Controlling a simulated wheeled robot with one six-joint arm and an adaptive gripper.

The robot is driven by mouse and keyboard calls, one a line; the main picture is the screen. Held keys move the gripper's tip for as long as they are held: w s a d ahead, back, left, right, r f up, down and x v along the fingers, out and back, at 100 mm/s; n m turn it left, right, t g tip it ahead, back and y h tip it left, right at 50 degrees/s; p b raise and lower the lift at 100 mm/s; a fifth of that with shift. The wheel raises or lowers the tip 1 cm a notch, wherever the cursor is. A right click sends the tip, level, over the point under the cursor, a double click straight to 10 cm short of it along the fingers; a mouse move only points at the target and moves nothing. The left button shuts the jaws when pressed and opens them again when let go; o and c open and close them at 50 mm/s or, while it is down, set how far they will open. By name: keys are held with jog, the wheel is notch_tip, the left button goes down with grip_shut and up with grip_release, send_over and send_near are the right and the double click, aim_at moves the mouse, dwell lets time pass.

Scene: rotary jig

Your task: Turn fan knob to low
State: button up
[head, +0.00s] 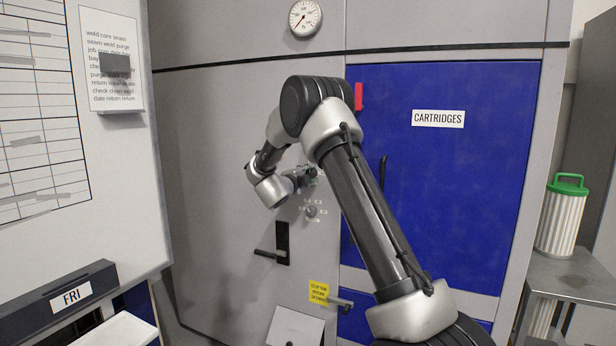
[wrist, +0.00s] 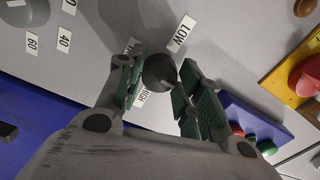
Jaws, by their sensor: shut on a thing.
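The fan knob (wrist: 160,71) is a dark round knob between my fingers in the wrist view. A LOW label (wrist: 181,33) lies above it to the right, a HIGH label (wrist: 139,98) below it to the left, and a third, partly covered label (wrist: 133,47) to the left. I cannot tell which label the knob points to. My gripper (wrist: 161,88) is shut on the knob, with a green-padded finger on each side. In the head view my gripper (head: 304,178) is at the grey panel, small and partly behind my arm; the fan knob is not clear there.
In the wrist view, a grey dial (wrist: 25,12) with number labels is at upper left. A blue plate (wrist: 255,122) with red and green buttons and a yellow plate with a red button (wrist: 308,78) are at right. Below my gripper in the head view is another knob (head: 312,211).

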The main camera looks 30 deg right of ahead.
jog(key=shift+s+f+n, duration=0.1)
jog(key=shift+f+n, duration=0.05)
jog(key=shift+n, duration=4.4)
jog(key=shift+s+f+n, duration=0.1)
jog(key=shift+n, duration=4.45)
jog(key=o, duration=1)
jog(key=shift+o, duration=0.2)
jog(key=shift+w, duration=0.1)
jog(key=shift+r, duration=0.1)
jog(key=v, duration=1.2)
